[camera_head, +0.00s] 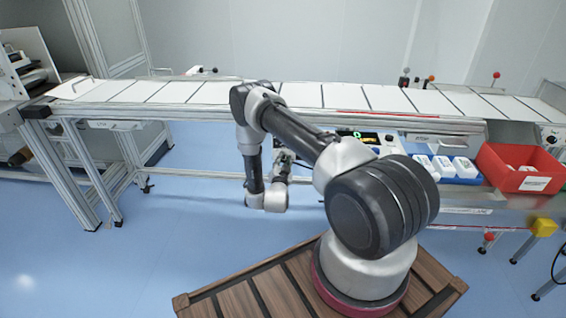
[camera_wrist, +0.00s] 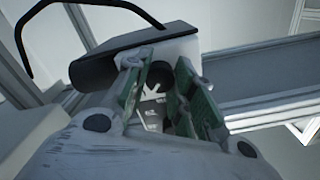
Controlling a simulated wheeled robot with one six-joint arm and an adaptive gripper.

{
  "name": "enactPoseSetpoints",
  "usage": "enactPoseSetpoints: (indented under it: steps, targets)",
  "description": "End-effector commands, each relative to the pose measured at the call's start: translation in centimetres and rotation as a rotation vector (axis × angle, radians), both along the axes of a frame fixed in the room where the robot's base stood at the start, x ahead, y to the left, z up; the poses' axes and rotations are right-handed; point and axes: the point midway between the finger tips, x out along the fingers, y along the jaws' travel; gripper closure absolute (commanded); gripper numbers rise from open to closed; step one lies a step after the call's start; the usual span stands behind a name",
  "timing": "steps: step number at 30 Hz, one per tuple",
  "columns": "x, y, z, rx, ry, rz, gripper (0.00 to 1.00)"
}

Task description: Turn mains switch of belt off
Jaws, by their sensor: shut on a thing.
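The belt (camera_head: 190,92) is a long line of white panels in an aluminium frame, running across the head view. My gripper (camera_wrist: 158,80) reaches to the belt's front side, and my arm hides much of it in the head view (camera_head: 282,162). In the wrist view its two green-padded fingers stand on either side of a dark round switch knob (camera_wrist: 160,72) and are shut on it. The knob sits on a pale plate with white arrow-like marks and small lettering below it. The lettering is too small to read, and the knob's exact setting cannot be told.
A black housing (camera_wrist: 95,70) with a curved black handle or cable is close beside the fingers. A control panel with a green display (camera_head: 358,134), white parts (camera_head: 440,166) in a blue tray and a red bin (camera_head: 518,168) are to the right. Blue floor is clear at left.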

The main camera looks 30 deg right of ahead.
Motion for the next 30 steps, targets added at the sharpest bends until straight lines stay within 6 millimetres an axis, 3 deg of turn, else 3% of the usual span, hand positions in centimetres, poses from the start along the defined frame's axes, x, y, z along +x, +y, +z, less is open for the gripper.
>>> enactPoseSetpoints:
  steps: [11,30]
  targets:
    - [-0.04,0.02,-0.09,-0.082,0.058,0.0,0.99]
    - [-0.08,0.01,-0.14,-0.553,0.378,0.001,0.99]
